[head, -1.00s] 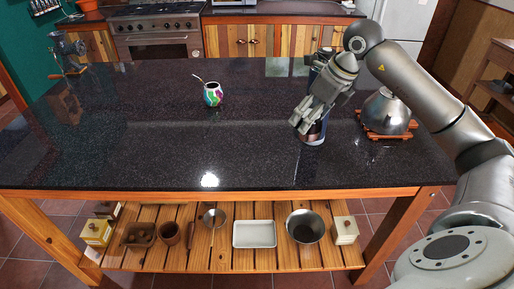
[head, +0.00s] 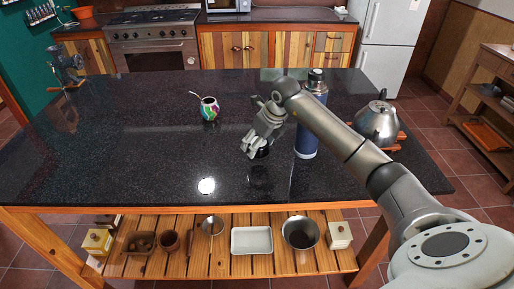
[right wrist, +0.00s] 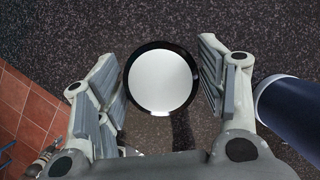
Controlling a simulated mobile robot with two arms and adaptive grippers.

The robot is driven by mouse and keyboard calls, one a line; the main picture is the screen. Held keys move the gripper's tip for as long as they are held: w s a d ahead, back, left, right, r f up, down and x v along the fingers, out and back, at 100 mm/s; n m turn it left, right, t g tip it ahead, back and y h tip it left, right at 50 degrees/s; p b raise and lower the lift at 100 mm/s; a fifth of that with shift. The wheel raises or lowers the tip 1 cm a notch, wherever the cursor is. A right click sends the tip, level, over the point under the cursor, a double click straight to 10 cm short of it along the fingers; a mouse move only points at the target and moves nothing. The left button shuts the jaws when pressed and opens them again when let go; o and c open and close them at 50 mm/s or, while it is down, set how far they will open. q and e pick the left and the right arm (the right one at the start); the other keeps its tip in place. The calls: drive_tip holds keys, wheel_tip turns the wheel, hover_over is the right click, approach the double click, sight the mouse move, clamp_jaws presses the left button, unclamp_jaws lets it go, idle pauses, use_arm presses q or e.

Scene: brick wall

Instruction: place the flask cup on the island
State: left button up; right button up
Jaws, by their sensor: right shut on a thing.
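The flask cup (head: 262,153) is a small dark piece under my right gripper (head: 254,146) in the head view. In the right wrist view the cup (right wrist: 161,80) is round, with a black rim and a pale middle, between the two fingers of the right gripper (right wrist: 162,85), which is shut on it. It is low over the dark island (head: 130,150); I cannot tell whether it touches the top. The blue flask (head: 307,138) stands upright just right of the gripper, partly behind my arm. Its side also shows in the right wrist view (right wrist: 290,108). My left gripper is out of view.
A steel kettle (head: 377,123) sits on a wooden trivet at the island's right side. A colourful mate gourd (head: 209,109) with a straw stands farther back to the left. A grinder (head: 68,70) is at the far left edge. The island's left and front are clear.

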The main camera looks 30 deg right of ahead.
drive_tip(key=f+p, duration=0.2)
drive_tip(key=f, duration=0.1)
drive_tip(key=shift+w+a+f, duration=0.15)
drive_tip(key=shift+w+a, duration=0.05)
drive_tip(key=shift+f, duration=0.2)
drive_tip(key=shift+d, duration=0.1)
drive_tip(key=o, duration=1)
drive_tip(key=shift+f, duration=0.1)
drive_tip(key=b+v, duration=0.3)
drive_tip(key=v, duration=0.9)
